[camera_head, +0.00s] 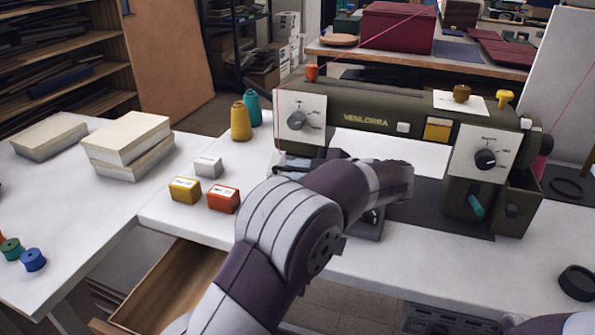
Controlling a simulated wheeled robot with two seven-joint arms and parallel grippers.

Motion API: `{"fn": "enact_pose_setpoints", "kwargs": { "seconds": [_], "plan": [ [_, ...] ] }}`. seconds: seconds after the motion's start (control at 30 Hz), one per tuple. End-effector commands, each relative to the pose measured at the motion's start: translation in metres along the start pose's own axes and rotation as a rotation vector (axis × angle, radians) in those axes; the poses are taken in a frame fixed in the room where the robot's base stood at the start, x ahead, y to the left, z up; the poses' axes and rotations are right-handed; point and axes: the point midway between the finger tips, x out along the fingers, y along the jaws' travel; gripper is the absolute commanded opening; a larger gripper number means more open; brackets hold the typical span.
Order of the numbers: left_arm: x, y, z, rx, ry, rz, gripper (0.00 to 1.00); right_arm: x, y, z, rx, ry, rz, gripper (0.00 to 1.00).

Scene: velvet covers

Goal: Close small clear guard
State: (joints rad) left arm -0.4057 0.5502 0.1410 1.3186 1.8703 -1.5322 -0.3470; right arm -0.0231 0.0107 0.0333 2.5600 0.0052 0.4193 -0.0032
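The olive-green sewing machine (370,98) marked VENLORRA stands on the white table. What looks like the small clear guard (279,161) is a faint see-through pane below the dial at the machine's left end. It is hard to make out, and I cannot tell how far it is open. My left arm reaches in from the bottom and covers much of the work area. My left gripper (308,162) is dark and mostly hidden by its own wrist, close beside the pane. I cannot tell whether it touches the pane. My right gripper is not in view.
Yellow, white and red small boxes (223,199) sit left of my arm. Yellow and teal thread cones (241,122) stand behind them. Paper stacks (130,138) lie on the left table. A wooden drawer (180,286) is open below. A black ring (577,282) lies at right.

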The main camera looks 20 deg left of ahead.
Motion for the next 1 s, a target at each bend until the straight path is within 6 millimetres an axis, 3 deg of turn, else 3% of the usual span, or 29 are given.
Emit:
{"fn": "enact_pose_setpoints", "kwargs": {
  "seconds": [0.13, 0.3, 0.4, 0.73, 0.8, 0.83, 1.0],
  "plan": [
    [0.001, -0.003, 0.003, -0.016, 0.000, 0.007, 0.00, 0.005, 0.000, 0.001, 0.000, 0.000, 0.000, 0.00],
    [0.007, -0.018, 0.017, -0.210, 0.001, 0.090, 0.00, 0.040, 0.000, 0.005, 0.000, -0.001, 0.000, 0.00],
    [0.008, -0.019, 0.020, -0.305, 0.001, 0.128, 0.00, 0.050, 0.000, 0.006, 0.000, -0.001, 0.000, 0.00],
    [0.007, -0.016, 0.017, -0.346, 0.001, 0.145, 0.00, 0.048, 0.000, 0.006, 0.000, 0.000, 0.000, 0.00],
    [0.007, -0.015, 0.017, -0.346, 0.001, 0.145, 0.31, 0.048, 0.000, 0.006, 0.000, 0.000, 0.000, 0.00],
    [0.006, -0.015, 0.017, -0.346, 0.001, 0.145, 0.36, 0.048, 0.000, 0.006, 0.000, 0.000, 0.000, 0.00],
    [0.007, -0.016, 0.017, -0.345, 0.001, 0.144, 0.36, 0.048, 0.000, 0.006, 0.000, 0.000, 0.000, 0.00]
  ]
}}
